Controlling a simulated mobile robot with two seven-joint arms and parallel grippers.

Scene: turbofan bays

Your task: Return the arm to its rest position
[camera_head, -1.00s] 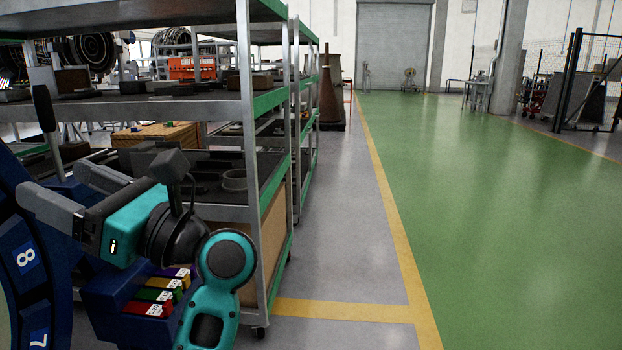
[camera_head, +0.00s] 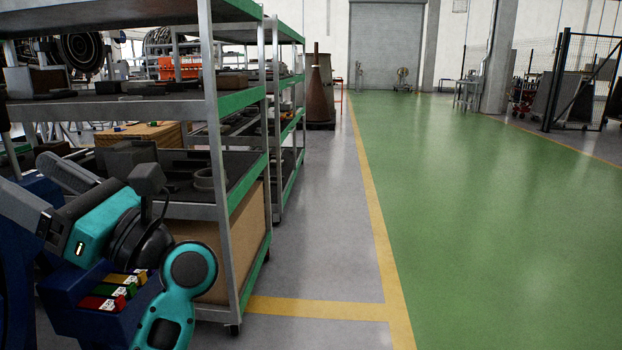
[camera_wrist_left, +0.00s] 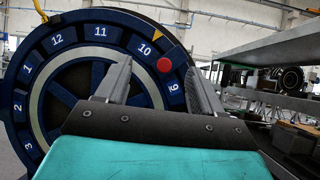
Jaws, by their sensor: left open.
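My left gripper (camera_head: 22,175) is at the left of the head view, its dark fingers spread and pointing left at a blue numbered dial wheel (camera_head: 15,270). Its teal wrist and arm show beside the rack. In the left wrist view the open fingers (camera_wrist_left: 157,72) stand in front of the wheel (camera_wrist_left: 68,34), with nothing gripped between them. A red knob (camera_wrist_left: 164,65) on the wheel shows in the gap; I cannot tell how far the tips are from it. A yellow pointer (camera_wrist_left: 146,27) sits near number 10. My right gripper is not in view.
A metal shelf rack (camera_head: 222,170) loaded with parts stands close beside the arm. A blue box (camera_head: 65,300) with coloured labelled pieces is below the arm. Bare grey floor (camera_head: 315,240) and a green walkway (camera_head: 480,210) are clear to the right.

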